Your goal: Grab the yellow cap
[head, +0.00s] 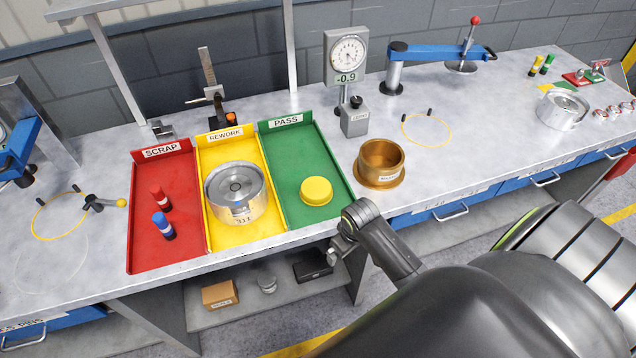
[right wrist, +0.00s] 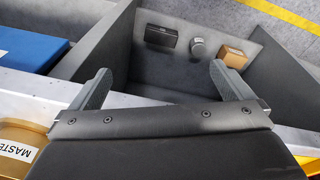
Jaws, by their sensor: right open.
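The yellow cap (head: 316,191) is a round, flat-topped disc lying in the green PASS tray (head: 286,215). My right gripper (head: 338,250) is at the front edge of the bench, to the right of and nearer than the cap, not touching it. In the right wrist view my right gripper (right wrist: 165,85) has its two fingers wide apart with nothing between them. The cap does not show in the right wrist view. My left gripper is not in view.
The yellow REWORK tray (head: 207,240) holds a silver clutch part (head: 235,190). The red SCRAP tray (head: 140,255) holds a red and a blue marker-like cylinder. A brass cup (head: 381,162) stands right of the green tray. A dial gauge (head: 348,55) stands behind. A shelf (head: 240,310) lies below.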

